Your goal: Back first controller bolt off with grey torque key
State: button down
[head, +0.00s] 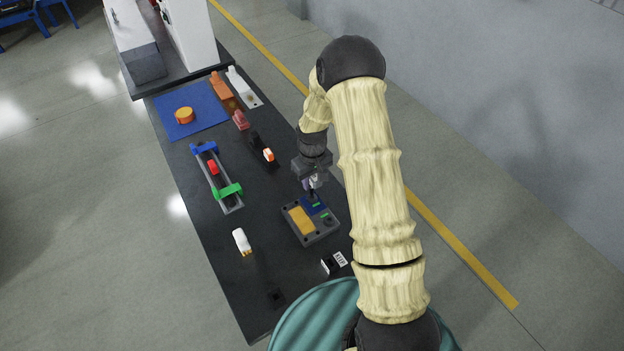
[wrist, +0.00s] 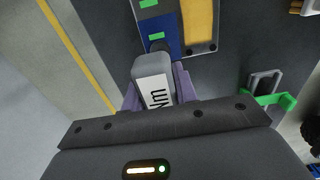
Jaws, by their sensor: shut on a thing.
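My gripper (head: 313,184) is above the controller (head: 326,234), a grey box with a yellow panel and a blue board with green parts. The bolt under the tip is hidden, so I cannot tell whether the key is seated. Small dark bolts show at the controller's edge in the wrist view.
A white-and-tan piece (head: 241,241) and a small black-and-white labelled block (head: 334,263) lie near the controller. A rail fixture with blue and green ends (head: 228,192) stands left. A blue mat (head: 205,98) with an orange knob (head: 184,115) lies farther back.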

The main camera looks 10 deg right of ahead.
jog(key=shift+f+b, duration=0.85)
jog(key=shift+f, duration=0.3)
dwell(0.6)
jog(key=n, duration=0.5)
jog(key=shift+p, duration=0.35)
jog(key=shift+n+p, duration=0.3)
jog(key=shift+n, duration=0.5)
jog(key=n, duration=0.3)
jog(key=shift+p, duration=0.35)
jog(key=shift+n+p, duration=0.5)
jog(key=shift+n, duration=1.1)
dwell(0.3)
